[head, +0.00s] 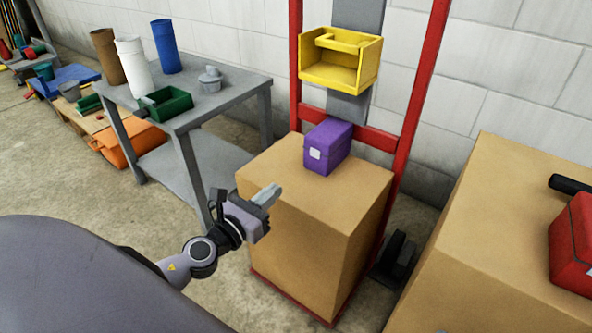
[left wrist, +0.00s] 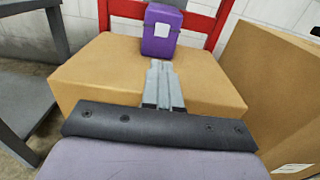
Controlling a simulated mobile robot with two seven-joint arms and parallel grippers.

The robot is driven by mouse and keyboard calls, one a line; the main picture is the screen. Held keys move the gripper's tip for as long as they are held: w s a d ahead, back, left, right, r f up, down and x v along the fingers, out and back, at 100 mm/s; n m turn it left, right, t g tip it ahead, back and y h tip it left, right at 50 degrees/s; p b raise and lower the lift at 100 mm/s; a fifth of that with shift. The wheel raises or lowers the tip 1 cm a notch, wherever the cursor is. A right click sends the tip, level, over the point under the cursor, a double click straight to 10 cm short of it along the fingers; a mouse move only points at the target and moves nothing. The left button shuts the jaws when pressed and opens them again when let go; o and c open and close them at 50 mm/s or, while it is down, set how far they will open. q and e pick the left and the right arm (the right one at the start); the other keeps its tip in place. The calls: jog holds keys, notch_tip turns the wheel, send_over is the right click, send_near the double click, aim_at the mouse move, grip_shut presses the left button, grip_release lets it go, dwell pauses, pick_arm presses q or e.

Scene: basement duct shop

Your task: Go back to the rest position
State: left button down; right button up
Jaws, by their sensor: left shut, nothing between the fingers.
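My left gripper (head: 268,195) reaches in front of the upper left edge of a large cardboard box (head: 325,240). Its fingers are shut with nothing between them. In the left wrist view my left gripper (left wrist: 164,75) points across the box top (left wrist: 100,70) toward a small purple box (left wrist: 161,32). The purple box (head: 328,147) with a white label stands upright on the cardboard box, apart from the fingers. My right gripper is not in view.
A red hand truck (head: 412,85) behind the box carries a yellow bin (head: 335,72). A grey table (head: 215,105) at left holds cylinders and a green tray (head: 165,104). Another carton (head: 490,230) with a red case (head: 573,245) stands at right. Open floor (head: 60,185) lies at left.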

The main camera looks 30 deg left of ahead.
pick_arm(q)
jog(key=s+d+n+g+h, duration=0.3)
jog(key=s+d+n, duration=0.3)
jog(key=d+n, duration=0.8)
jog(key=s+d+n+g+h, duration=0.35)
jog(key=s+d+n, duration=0.4)
jog(key=n, duration=1.25)
jog(key=s+a+r+y+p, duration=0.1)
jog(key=a+r+p, duration=0.2)
jog(key=p, duration=0.8)
jog(key=s+a+r+y+p, duration=0.1)
jog(key=a+r+y+p, duration=0.1)
jog(key=r+p, duration=0.5)
jog(key=s+a+r+g+y+p, duration=0.1)
jog(key=a+r+p, duration=0.4)
jog(key=p, duration=0.9)
jog(key=shift+s+r+y+p, duration=0.15)
jog(key=shift+r+y+p, duration=0.15)
jog(key=shift+y, duration=0.45)
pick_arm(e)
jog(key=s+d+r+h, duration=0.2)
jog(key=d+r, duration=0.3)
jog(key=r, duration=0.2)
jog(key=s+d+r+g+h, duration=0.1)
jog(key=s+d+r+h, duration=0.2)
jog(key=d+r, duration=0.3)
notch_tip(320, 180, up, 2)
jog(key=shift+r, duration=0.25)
